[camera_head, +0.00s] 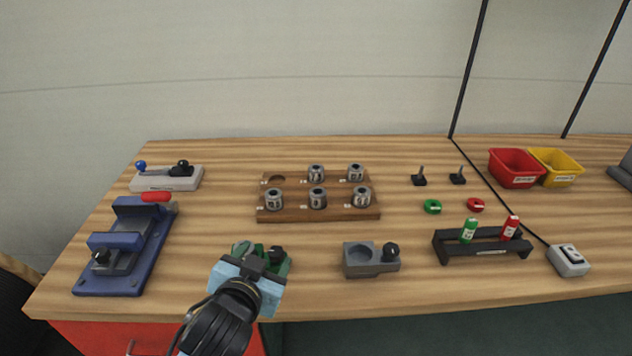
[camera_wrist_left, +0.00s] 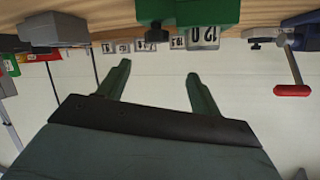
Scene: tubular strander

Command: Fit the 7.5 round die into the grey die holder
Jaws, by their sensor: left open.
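The grey die holder (camera_head: 371,266) stands at the front middle of the bench, with a round recess that looks empty and a black knob. Several metal dies stand on the wooden rack (camera_head: 318,213); their labels are too small to read, so I cannot tell which is the 7.5 die. My left gripper (camera_head: 262,264) is open and empty, left of the grey holder, and partly covers a green holder (camera_head: 284,266). In the left wrist view the scene is upside down; a die marked 12.0 (camera_wrist_left: 203,38) shows at the green holder (camera_wrist_left: 165,10). My right gripper is not in view.
One rack seat (camera_head: 277,180) at the back left is empty. A blue fixture (camera_head: 125,250) with a red handle stands at left, a grey lever device (camera_head: 166,179) behind it. A black stand (camera_head: 484,247) with green and red bottles is right of the grey holder.

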